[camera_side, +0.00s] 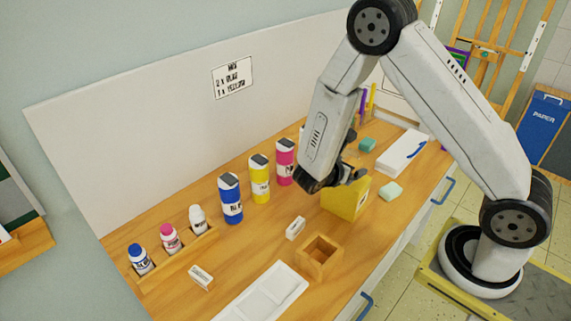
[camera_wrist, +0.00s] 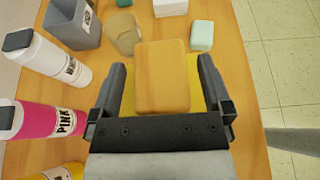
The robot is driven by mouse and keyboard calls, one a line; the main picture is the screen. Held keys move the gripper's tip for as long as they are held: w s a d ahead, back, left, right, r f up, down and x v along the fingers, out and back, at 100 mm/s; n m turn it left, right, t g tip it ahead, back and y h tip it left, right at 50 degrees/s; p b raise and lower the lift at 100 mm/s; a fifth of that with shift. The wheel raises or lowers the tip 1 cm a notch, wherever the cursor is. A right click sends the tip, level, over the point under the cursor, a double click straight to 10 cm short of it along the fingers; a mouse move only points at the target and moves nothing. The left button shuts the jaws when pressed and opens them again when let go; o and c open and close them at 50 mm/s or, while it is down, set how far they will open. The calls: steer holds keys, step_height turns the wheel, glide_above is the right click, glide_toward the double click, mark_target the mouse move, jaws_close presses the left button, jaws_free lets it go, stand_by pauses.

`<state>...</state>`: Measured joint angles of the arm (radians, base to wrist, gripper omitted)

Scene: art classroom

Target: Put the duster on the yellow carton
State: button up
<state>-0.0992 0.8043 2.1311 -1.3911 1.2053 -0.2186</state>
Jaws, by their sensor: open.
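The yellow carton (camera_side: 343,201) stands on the wooden bench below my gripper (camera_side: 334,182) in the side view. A tan, wood-coloured block (camera_wrist: 163,80), which looks like the duster, lies over the carton in the wrist view. Yellow of the carton (camera_wrist: 127,98) shows past the block's edges. My gripper (camera_wrist: 162,72) is open, with one finger on each side of the block and a gap at both sides. In the side view my gripper hides the block, so I cannot see its contact with the carton top.
Blue (camera_side: 231,198), yellow (camera_side: 260,178) and pink (camera_side: 285,162) bottles stand behind and left of the carton. An open wooden box (camera_side: 320,257) is in front. A pale green block (camera_side: 390,191) and a white box (camera_side: 403,153) lie to the right. Bare bench separates them.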

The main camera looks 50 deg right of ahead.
steer(key=v, duration=1.2)
steer(key=shift+s+f, duration=0.1)
stand_by(0.4)
steer(key=s+a+r+m+t+y, duration=0.2)
steer(key=s+m+y, duration=0.4)
steer(key=m+y, duration=0.7)
steer(key=m, duration=0.5)
steer(key=shift+r+t, duration=0.3)
steer(key=shift+r, duration=0.1)
